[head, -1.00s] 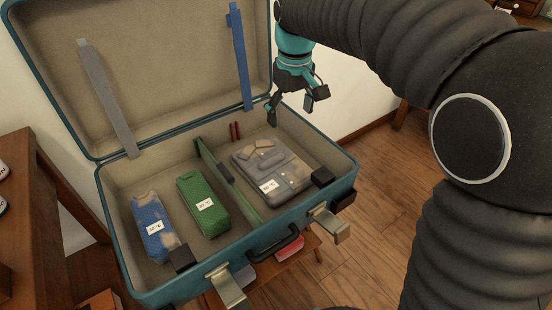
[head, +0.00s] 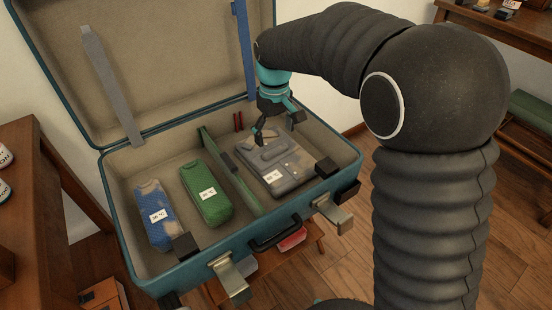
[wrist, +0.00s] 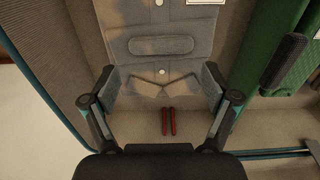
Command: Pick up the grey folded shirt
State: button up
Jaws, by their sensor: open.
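The grey folded shirt (head: 284,170) lies flat in the right compartment of the open teal suitcase (head: 236,243), with a white label near its front edge. It also shows in the wrist view (wrist: 160,62), with its near edge between and beyond my fingertips. My gripper (head: 275,128) hangs open and empty above the back edge of the shirt, pointing down. In the wrist view the two fingers (wrist: 160,85) are spread wide, one toward each side of the shirt. I cannot tell how far they are above it.
A green divider (head: 228,170) stands left of the shirt. A green bundle (head: 206,193) and a blue bundle (head: 154,217) lie in the left compartment. Two red objects (wrist: 169,121) lie by the back wall. The raised lid (head: 165,65) stands behind.

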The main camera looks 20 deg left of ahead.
aim_at(275, 150)
jog(key=f, duration=0.5)
jog(key=shift+s+d, duration=0.15)
jog(key=shift+s, duration=0.1)
jog(key=c, duration=1.6)
